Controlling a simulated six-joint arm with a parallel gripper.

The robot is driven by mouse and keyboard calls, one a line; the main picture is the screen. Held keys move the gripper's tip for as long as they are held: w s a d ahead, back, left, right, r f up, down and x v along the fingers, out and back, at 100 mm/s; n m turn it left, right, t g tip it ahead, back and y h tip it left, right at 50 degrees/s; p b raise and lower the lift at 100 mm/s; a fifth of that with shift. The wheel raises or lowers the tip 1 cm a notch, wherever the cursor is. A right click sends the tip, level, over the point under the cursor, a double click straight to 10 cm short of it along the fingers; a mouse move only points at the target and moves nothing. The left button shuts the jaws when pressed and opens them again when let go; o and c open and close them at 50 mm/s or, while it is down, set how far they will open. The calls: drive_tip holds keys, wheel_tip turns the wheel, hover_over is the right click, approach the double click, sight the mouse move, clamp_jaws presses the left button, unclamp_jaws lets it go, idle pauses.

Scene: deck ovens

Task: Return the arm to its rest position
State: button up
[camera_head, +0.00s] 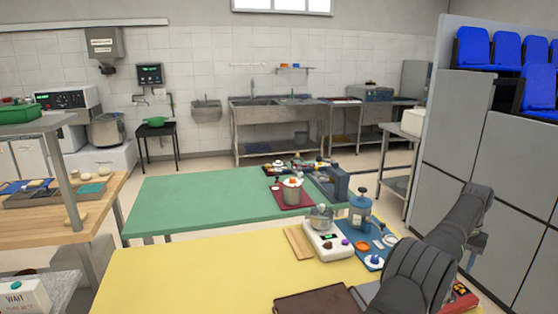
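My dark grey arm (420,274) rises from the bottom right of the head view, over the right edge of the yellow table (190,270). It reaches up and away to a bend beside the grey panels. A small grey part hanging behind that bend appears to be my gripper (477,245). It is mostly hidden by the arm, and its fingers cannot be made out. I see nothing held in it.
On the yellow table's right side stand a white scale (327,240), a blue tray (352,232) with small items, a blue-grey canister (359,212) and a brown board (315,301). A red box (461,297) is near my arm. Grey panels (510,200) stand close at right.

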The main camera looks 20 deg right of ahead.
wheel_tip(320, 180, down, 11)
drive_tip(key=shift+r, duration=0.1)
idle(0.3)
wheel_tip(320, 180, up, 17)
wheel_tip(320, 180, down, 17)
drive_tip(key=shift+f, duration=0.15)
drive_tip(key=n, duration=0.7)
drive_tip(key=shift+r, duration=3.25)
